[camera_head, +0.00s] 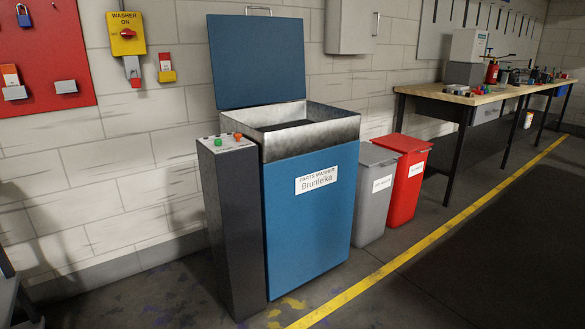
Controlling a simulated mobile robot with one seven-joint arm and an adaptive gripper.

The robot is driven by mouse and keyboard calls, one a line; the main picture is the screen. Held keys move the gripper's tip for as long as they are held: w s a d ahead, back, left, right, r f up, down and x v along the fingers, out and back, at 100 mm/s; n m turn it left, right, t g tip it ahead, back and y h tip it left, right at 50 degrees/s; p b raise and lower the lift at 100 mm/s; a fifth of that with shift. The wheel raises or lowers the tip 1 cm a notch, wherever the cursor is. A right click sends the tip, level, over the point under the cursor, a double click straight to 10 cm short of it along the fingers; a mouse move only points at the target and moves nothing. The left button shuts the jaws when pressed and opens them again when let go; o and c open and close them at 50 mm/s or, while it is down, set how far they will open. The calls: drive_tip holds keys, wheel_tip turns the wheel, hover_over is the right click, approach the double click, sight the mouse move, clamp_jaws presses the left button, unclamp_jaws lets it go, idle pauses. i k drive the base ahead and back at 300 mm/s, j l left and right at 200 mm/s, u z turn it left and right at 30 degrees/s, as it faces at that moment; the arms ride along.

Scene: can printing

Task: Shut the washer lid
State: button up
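The parts washer (312,225) is a blue cabinet with a grey metal basin (308,137) on top and a white label on its front. Its blue lid (256,60) stands open, upright at the back of the basin near the wall, with a metal handle (258,9) on its top edge. A dark grey control column (230,220) stands at the washer's left side, with a green and an orange button on its top. The bottom of the basin is mostly hidden. My gripper does not show in this view.
A grey bin (375,205) and a red bin (408,185) stand right of the washer. A workbench (480,95) with several items is further right. A yellow "washer on" switch (126,34) hangs on the wall. Floor right of the yellow line (430,235) is clear.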

sight(255, 60)
drive_tip(key=i+l+u, duration=0.1)
drive_tip(key=i+l, duration=0.2)
drive_tip(key=i+l+u, duration=0.1)
drive_tip(key=i+l, duration=0.2)
drive_tip(key=i, duration=0.25)
drive_tip(key=i+j, duration=0.35)
drive_tip(key=i, duration=0.15)
drive_tip(key=i+j+u, duration=0.15)
drive_tip(key=i+j, duration=0.2)
drive_tip(key=i, duration=0.15)
drive_tip(key=i+j, duration=0.3)
drive_tip(key=i, duration=0.2)
drive_tip(key=i+l+u, duration=0.1)
drive_tip(key=i+l, duration=0.3)
drive_tip(key=i, duration=0.15)
